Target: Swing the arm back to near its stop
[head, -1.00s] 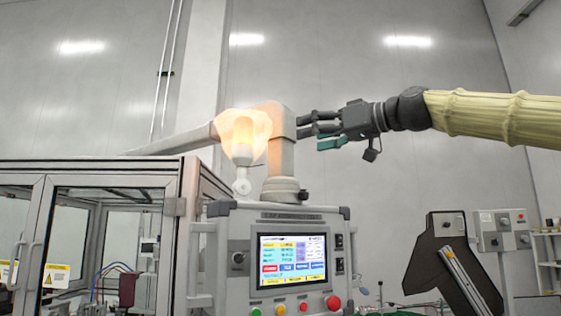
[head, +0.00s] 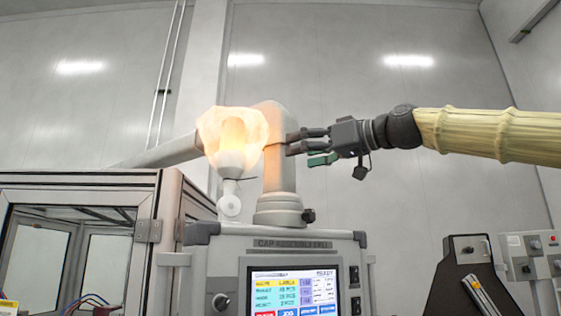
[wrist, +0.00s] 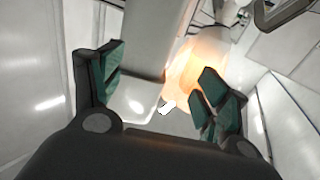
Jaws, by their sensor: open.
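The grey swing arm (head: 165,153) runs from behind the cabinet to a rounded elbow (head: 272,118). From there a post (head: 279,178) drops to the control panel (head: 228,258) labelled "CAP ASSEMBLY CELL". My gripper (head: 298,149) is open, just right of the post's upper part, with its fingers pointing left at it. I cannot tell whether they touch it. In the wrist view, grey arm surface (wrist: 138,48) shows between the spread, green-padded fingers of my gripper (wrist: 160,88). No stop can be made out.
A glass-doored cabinet (head: 88,182) fills the lower left. A dark stand (head: 468,270) and a grey switch box (head: 530,248) are at lower right.

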